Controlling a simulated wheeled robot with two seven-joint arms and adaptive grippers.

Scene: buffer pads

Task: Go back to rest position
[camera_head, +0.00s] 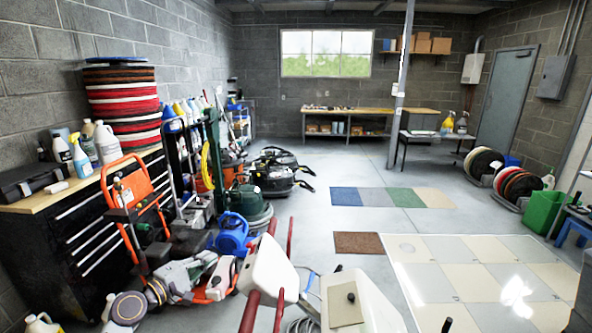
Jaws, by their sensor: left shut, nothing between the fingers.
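My left arm comes in low from the left edge, with pale grey links and round joints. My left gripper (222,279) is at its far end, low and left of the middle. It is shut and empty, in front of crowded floor machines. Their overlap makes its fingertips hard to pick out. My right gripper is not in view. A tall stack of red, white, black and brown buffer pads (122,108) stands on the wood-topped black tool cabinet (95,225) at the left. More round pads stand upright on the floor at the right (484,165).
White panels with red tubes (268,268) stand close at the bottom middle. A blue floor machine (232,235) and a green one are behind my gripper. A green bin (543,212) stands at the right.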

